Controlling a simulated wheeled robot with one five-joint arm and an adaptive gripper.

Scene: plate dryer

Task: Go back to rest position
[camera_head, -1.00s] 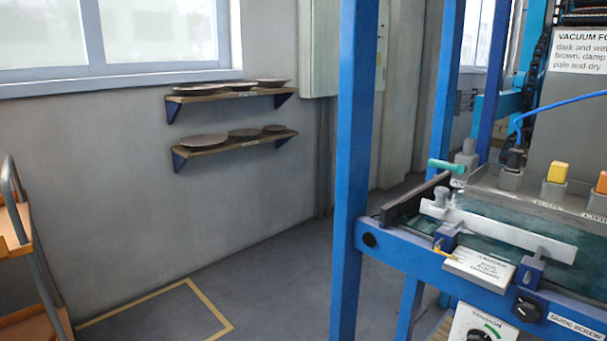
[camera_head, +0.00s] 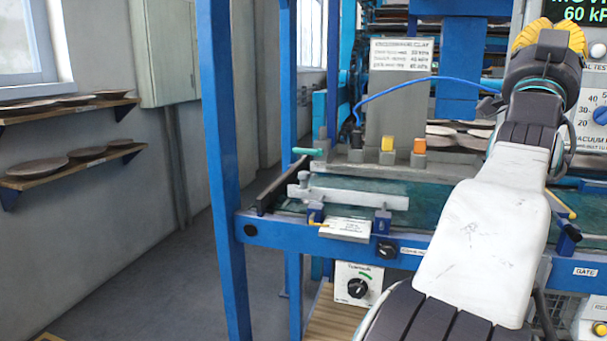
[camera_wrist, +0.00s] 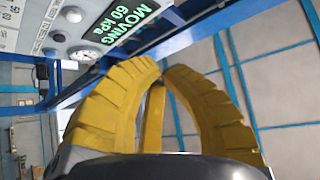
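My gripper (camera_wrist: 163,71) has yellow ribbed fingers that curve together and meet at their tips in the wrist view. In the head view the yellow gripper (camera_head: 548,36) shows at the upper right, at the far end of my raised arm, partly hidden behind the dark wrist. It is in front of the blue-framed machine (camera_head: 222,150), near its display (camera_head: 580,14). The display also shows in the wrist view (camera_wrist: 120,25) and reads "MOVING 60 kPa".
The machine's bench carries a white bar (camera_head: 350,197), a yellow button (camera_head: 387,144) and an orange button (camera_head: 419,146). Plates (camera_head: 450,130) lie behind them. Wall shelves (camera_head: 75,165) hold several plates at the left. The floor (camera_head: 170,290) left of the machine is clear.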

